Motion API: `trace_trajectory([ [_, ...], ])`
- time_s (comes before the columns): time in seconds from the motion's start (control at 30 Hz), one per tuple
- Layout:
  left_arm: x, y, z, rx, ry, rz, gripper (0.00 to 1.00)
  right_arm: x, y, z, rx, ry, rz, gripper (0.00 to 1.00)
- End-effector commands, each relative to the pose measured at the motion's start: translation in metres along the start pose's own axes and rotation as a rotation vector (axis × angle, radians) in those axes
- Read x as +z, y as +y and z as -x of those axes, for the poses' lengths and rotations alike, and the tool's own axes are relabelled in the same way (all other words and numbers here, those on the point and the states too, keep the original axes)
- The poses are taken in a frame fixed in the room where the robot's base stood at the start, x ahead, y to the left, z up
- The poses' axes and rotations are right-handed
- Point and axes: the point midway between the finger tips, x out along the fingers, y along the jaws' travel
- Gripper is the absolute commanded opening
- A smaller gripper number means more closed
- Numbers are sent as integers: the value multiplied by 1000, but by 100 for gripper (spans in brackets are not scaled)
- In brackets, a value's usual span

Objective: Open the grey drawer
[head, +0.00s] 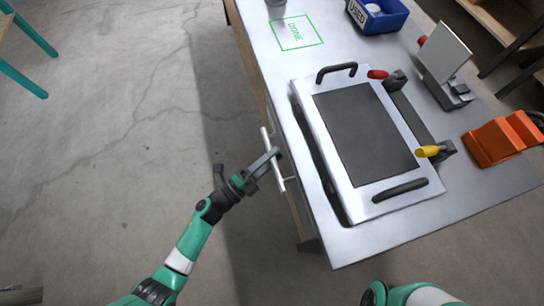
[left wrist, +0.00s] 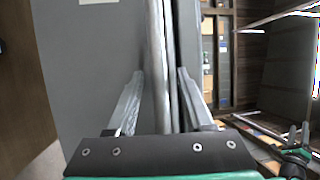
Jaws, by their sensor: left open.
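The metal table (head: 385,240) carries a framed dark panel (head: 365,132) with black handles and clamps. A blue bin (head: 378,18), a grey stand (head: 443,55) and an orange object (head: 500,138) stand farther back and right.

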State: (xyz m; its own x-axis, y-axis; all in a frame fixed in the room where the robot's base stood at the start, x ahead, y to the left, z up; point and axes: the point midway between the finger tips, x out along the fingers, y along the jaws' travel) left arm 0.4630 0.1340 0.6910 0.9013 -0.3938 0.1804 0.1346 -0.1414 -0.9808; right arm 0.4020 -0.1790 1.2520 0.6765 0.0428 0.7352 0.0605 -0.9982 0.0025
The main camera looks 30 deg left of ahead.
Motion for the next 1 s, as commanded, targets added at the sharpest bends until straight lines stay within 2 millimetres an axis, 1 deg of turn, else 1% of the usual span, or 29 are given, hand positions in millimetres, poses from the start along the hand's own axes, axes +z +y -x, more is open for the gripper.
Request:
trace_trajectory([
  [0.07, 0, 0, 0, 0, 0, 0, 52, 0, 0, 0, 0, 0, 0, 50],
  [0.1, 0, 0, 0, 0, 0, 0, 45, 0, 0, 0, 0, 0, 0, 50],
  [0.27, 0, 0, 0, 0, 0, 0, 16, 0, 0, 0, 0, 0, 0, 50],
  [0.3, 0, 0, 1, 0, 0, 0, 9, 0, 0, 0, 0, 0, 0, 50],
  [0.37, 0, 0, 1, 0, 0, 0, 0, 0, 0, 0, 0, 0, 0, 50],
  [1.0, 0, 0, 1, 0, 0, 0, 0, 0, 0, 0, 0, 0, 0, 50],
])
